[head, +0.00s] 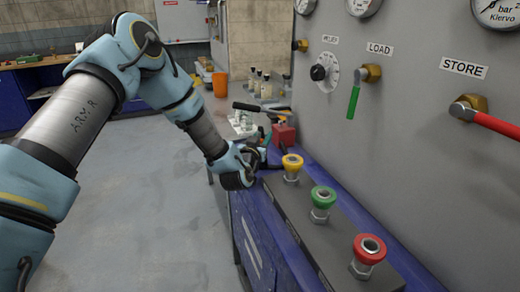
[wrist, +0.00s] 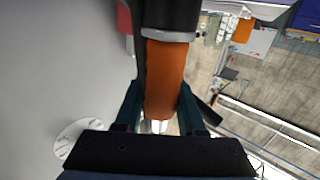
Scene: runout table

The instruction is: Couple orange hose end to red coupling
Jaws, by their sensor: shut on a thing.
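My gripper (head: 263,150) is at the far end of the bench, just left of and beyond the yellow coupling. In the wrist view my gripper (wrist: 160,110) has its teal fingers shut on the orange hose end (wrist: 166,75). A grey collar and black part join the orange sleeve above, and a bright metal tip shows below it. In the head view the hose end is hard to make out behind the gripper. The red coupling (head: 369,249) stands upright at the near end of the dark strip, apart from the gripper, its round mouth facing up and empty.
The green coupling (head: 323,197) and yellow coupling (head: 292,164) stand on the same strip (head: 308,228), between my gripper and the red one. The grey panel (head: 420,150) with gauges, valves and a projecting red lever (head: 497,124) rises on the right. A red block (head: 284,136) sits at the far end.

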